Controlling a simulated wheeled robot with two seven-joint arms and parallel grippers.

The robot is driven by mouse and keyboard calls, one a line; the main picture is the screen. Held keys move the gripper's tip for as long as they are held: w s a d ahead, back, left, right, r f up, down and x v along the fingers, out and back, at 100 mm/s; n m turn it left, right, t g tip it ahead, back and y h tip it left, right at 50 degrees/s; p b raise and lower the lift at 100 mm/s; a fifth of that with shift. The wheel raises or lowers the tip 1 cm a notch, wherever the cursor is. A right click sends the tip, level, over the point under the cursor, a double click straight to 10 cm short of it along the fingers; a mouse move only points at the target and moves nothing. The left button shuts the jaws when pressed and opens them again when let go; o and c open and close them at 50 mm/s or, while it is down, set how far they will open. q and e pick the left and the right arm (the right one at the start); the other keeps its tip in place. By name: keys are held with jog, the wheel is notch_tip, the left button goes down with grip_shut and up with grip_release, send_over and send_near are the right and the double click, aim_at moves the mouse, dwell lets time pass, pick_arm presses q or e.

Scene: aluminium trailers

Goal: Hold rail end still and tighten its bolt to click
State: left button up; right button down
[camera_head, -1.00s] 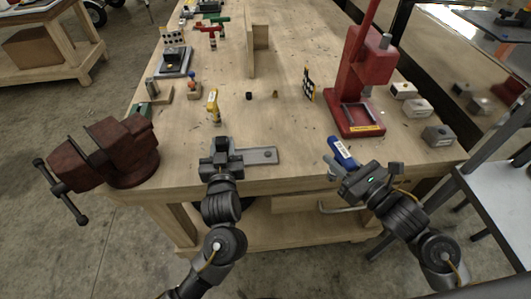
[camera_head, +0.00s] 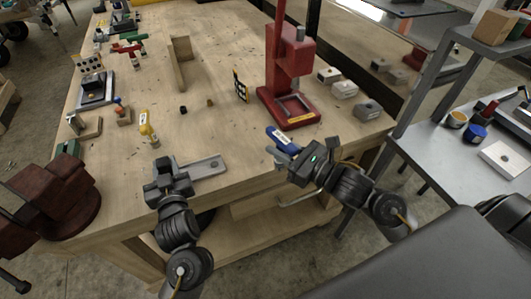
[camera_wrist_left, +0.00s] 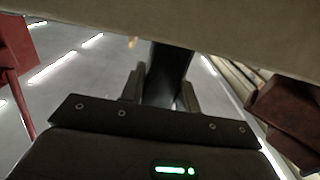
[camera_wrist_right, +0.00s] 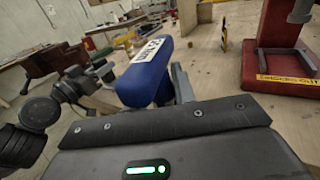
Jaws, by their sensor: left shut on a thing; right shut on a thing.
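The grey metal rail (camera_head: 208,166) lies flat near the bench's front edge, with a bolt or hole at its right end. My left gripper (camera_head: 170,172) is shut on the rail's left end. In the left wrist view a dark bar (camera_wrist_left: 168,75) shows between the fingers. My right gripper (camera_head: 287,156) is shut on a blue-handled tool (camera_head: 279,136), right of the rail and apart from it. The blue handle with a white label also shows in the right wrist view (camera_wrist_right: 147,82). The tool's working end is hard to make out.
A red press (camera_head: 287,75) stands behind my right gripper. A dark red vise (camera_head: 60,195) is at the left bench corner. A yellow tool (camera_head: 147,128) stands behind the rail.

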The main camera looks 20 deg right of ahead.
aim_at(266, 127)
jog(key=shift+n+y, duration=0.3)
jog(key=shift+y, duration=0.1)
jog(key=w+r, duration=0.1)
jog(key=r, duration=0.1)
jog(key=w+a+r, duration=0.1)
jog(key=w+r, duration=0.1)
jog(key=w+a+r, duration=0.1)
jog(key=r, duration=0.1)
jog(key=shift+w+r, duration=0.25)
jog(key=w+a+r+n+g+y, duration=0.4)
jog(key=w+a+n+g+y, duration=0.4)
jog(key=a, duration=0.5)
notch_tip(266, 127, down, 6)
jog(key=s+n+g, duration=0.2)
jog(key=n+g, duration=0.1)
jog(key=g, duration=0.4)
jog(key=shift+a+f, duration=0.2)
jog(key=shift+a, duration=0.2)
jog(key=shift+s+f, duration=0.1)
